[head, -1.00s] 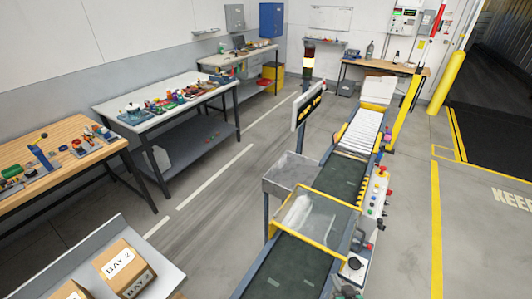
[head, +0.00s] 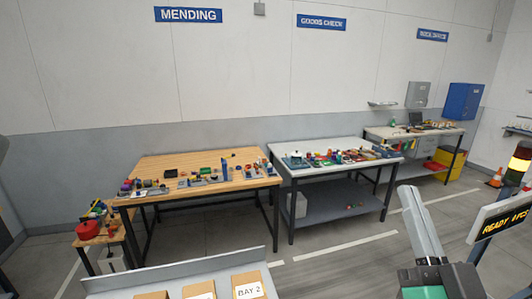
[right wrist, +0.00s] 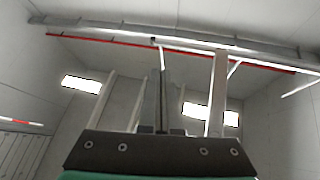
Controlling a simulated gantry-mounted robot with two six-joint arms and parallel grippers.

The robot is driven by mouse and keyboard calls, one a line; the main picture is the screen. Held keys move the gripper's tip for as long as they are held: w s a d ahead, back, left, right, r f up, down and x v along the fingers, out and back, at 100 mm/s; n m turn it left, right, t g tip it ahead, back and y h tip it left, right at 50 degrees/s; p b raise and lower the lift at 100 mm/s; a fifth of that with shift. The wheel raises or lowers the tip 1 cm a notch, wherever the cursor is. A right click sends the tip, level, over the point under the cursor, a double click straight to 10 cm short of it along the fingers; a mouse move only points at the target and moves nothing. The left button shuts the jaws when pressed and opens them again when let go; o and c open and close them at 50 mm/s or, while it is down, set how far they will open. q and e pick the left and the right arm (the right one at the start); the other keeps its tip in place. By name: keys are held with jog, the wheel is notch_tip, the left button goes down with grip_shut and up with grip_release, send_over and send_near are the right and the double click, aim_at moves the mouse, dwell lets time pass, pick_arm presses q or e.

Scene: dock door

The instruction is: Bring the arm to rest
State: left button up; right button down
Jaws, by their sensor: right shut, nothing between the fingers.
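My right gripper (head: 411,197) rises at the lower right of the head view, its grey fingers pointing up and its green-and-dark body below. In the right wrist view its fingers (right wrist: 160,85) stand together, shut with nothing between them, against the ceiling and walls. It appears clear of contact with anything. My left gripper is not in view.
A wooden bench (head: 150,166) and a white-topped bench (head: 340,172) hold small items along the wall. A shelf (head: 120,283) with cardboard boxes (head: 248,283) is at the bottom. A display sign (head: 500,222) stands right of my right gripper.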

jog(key=s+a+r+n+t+y, duration=0.35)
jog(key=s+a+r+y, duration=0.2)
jog(key=s+r, duration=0.65)
notch_tip(320, 180, up, 16)
jog(key=w+p, duration=0.1)
jog(key=p, duration=1.5)
jog(key=shift+a+r+n+g, duration=0.15)
jog(key=shift+n+g, duration=0.2)
jog(key=shift+n, duration=0.1)
